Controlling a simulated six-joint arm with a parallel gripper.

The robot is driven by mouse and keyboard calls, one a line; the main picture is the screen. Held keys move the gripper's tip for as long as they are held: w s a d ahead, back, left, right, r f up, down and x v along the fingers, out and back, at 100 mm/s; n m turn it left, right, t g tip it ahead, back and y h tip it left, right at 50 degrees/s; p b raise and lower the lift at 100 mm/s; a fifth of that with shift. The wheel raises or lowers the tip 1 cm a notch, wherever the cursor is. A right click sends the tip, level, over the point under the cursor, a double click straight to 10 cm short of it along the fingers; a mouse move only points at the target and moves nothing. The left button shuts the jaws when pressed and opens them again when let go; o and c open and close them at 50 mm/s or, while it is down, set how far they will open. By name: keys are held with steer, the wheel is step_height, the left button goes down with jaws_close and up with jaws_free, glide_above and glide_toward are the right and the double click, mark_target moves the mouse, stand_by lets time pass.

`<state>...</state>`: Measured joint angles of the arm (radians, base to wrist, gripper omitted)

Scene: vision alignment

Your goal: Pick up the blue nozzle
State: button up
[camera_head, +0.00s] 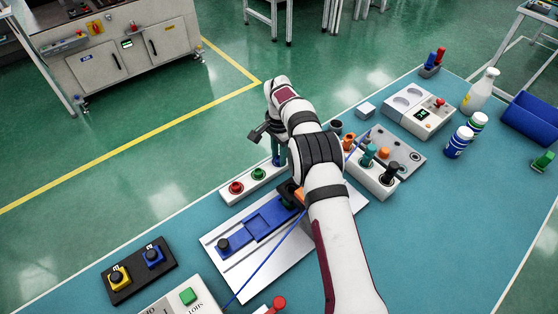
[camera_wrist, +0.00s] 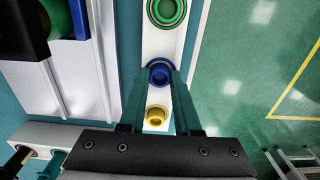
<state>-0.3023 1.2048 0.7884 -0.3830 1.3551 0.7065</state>
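The blue nozzle (camera_wrist: 158,72) is a round blue piece with a dark centre, in the white holder strip (camera_wrist: 158,45) in the wrist view. My gripper (camera_wrist: 160,75) points down over the strip, with one teal finger on each side of the blue nozzle. The fingers stand apart; whether they touch the nozzle is hard to tell. In the head view my gripper (camera_head: 277,158) is over the far right end of the strip (camera_head: 248,188), and my arm partly hides that end.
A green nozzle (camera_wrist: 167,10) and a yellow nozzle (camera_wrist: 155,113) flank the blue one in the strip. A red nozzle (camera_head: 236,187) is at the strip's left end. A blue fixture (camera_head: 262,222) on a pale plate lies in front. Bottles (camera_head: 481,90) stand at right.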

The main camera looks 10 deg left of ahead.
jaws_close()
